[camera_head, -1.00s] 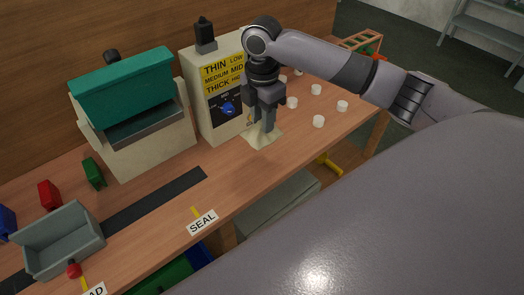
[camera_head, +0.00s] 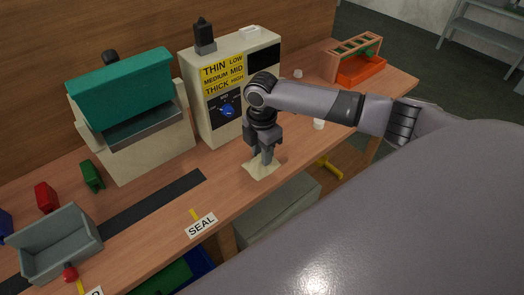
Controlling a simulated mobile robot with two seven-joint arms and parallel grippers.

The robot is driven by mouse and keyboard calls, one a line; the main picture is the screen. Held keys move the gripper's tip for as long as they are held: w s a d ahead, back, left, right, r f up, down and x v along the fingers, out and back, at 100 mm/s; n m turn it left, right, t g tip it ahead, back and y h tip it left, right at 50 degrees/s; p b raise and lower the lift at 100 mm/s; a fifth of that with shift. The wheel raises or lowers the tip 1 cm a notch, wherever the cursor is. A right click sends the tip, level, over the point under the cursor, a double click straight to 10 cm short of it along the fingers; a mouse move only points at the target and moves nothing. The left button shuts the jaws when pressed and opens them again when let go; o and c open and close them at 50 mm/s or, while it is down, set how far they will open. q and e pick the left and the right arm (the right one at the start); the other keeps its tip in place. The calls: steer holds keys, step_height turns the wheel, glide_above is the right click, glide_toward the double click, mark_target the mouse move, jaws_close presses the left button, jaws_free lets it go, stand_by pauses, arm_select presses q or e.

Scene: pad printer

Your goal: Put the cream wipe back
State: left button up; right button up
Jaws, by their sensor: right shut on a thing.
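The cream wipe (camera_head: 260,170) is a thin pale cloth on the wooden bench, near its front edge and in front of the cream control box. My right gripper (camera_head: 264,160) points down over it, its fingertips shut on the wipe's middle. The wipe lies flat or nearly so; I cannot tell whether it is lifted off the bench. My left gripper is not in the view.
The control box (camera_head: 204,96) with yellow labels stands behind my right gripper. A pad printer (camera_head: 142,148) with a teal cover is to its left. A grey tray (camera_head: 62,262) is at the front left. An orange tray (camera_head: 362,70) and wooden rack are at the back right.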

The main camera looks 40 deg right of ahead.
steer(key=o, duration=1)
steer(key=shift+c, duration=0.2)
step_height(320, 180, up, 12)
steer(key=shift+p, duration=0.4)
